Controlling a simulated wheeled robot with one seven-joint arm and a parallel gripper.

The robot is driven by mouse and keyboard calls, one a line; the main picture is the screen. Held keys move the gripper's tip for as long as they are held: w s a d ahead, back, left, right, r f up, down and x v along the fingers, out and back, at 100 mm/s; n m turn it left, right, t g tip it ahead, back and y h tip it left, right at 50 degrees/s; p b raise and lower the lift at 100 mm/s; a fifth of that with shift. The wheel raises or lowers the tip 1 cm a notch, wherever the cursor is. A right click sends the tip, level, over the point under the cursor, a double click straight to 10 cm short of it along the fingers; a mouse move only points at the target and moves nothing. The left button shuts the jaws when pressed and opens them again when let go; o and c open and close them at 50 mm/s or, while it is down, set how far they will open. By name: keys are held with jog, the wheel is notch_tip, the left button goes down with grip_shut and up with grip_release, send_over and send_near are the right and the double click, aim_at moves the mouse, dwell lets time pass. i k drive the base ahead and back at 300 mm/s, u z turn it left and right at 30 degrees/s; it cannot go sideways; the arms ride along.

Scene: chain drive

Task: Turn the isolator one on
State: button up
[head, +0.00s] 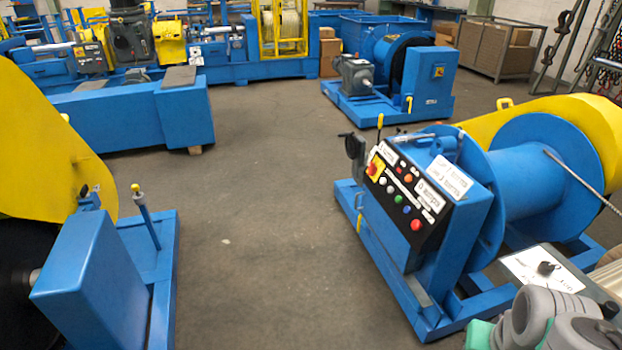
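A red and yellow rotary switch (376,168), which looks like an isolator, sits at the upper left corner of a black control panel (403,207). The panel is on the sloping front of a blue winch (470,220) at the right. I cannot read the switch's label or tell which way its handle is turned. Several coloured buttons and white labels share the panel. Part of my grey and green arm (545,318) shows at the lower right corner, below and to the right of the panel. My gripper's fingers are not in view.
A grey box with a white plate and a black knob (545,268) stands just behind my arm. Blue and yellow machinery (90,270) fills the lower left. Another blue machine (388,75) stands at the back. Bare grey floor (270,220) lies open between them.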

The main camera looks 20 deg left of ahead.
aim_at(372, 169)
jog(key=u, duration=1.8)
jog(key=i, duration=2.6)
jog(key=z, duration=0.6)
jog(key=i, duration=1.55)
jog(key=z, duration=0.8)
